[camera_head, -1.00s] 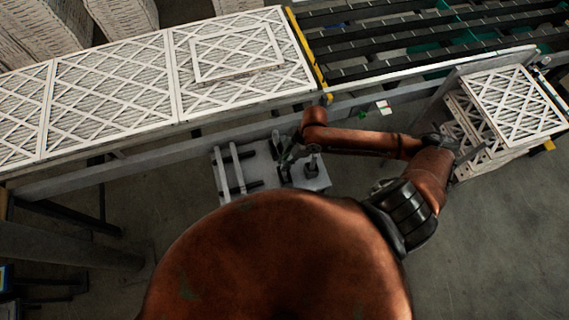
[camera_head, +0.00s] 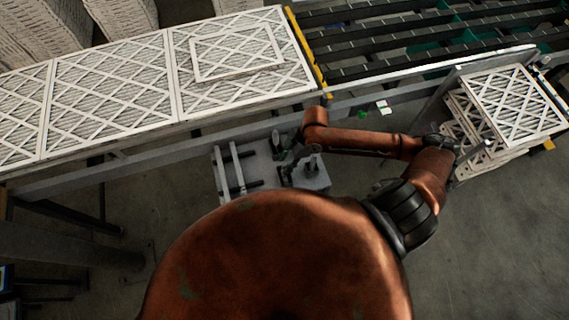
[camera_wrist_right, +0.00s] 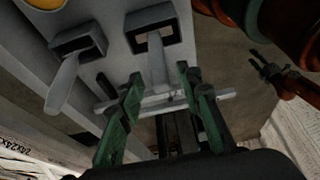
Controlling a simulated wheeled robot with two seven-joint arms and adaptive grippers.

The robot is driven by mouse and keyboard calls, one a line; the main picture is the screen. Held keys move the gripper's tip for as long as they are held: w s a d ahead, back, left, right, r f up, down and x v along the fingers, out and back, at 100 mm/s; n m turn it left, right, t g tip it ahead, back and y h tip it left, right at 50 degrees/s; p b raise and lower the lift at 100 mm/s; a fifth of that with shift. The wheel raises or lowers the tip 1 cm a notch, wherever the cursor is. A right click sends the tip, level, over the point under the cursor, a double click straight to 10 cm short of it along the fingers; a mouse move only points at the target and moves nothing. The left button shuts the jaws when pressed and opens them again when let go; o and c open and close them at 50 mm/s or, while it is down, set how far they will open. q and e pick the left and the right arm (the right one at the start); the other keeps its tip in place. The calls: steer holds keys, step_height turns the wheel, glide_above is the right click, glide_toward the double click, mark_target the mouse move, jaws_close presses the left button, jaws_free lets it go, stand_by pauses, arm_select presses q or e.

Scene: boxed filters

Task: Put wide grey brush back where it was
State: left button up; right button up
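A grey panel in the right wrist view carries two dark-framed holders. A pale grey handle (camera_wrist_right: 157,62) sits in the middle holder, above a long pale crossbar (camera_wrist_right: 222,98). It looks like the wide grey brush, but I cannot tell whether handle and bar are one piece. A second pale handle (camera_wrist_right: 62,85) sits in the left holder (camera_wrist_right: 78,42). My right gripper (camera_wrist_right: 160,76) has green fingers, spread apart on either side of the middle handle, with visible gaps. In the head view it is small and dark (camera_head: 290,158) over the grey stand (camera_head: 318,180).
A conveyor rail (camera_head: 150,150) runs behind the stand, carrying white lattice filters (camera_head: 110,90). Bare rollers (camera_head: 400,40) lie to the right. More filters (camera_head: 512,105) are stacked at far right. Open floor (camera_head: 480,240) lies at lower right.

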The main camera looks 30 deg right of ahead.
steer(key=w+v, duration=0.1)
steer(key=v, duration=0.9)
steer(key=shift+s+d+r+b, duration=0.15)
steer(key=shift+s+r+b, duration=0.2)
steer(key=shift+s+r, duration=0.1)
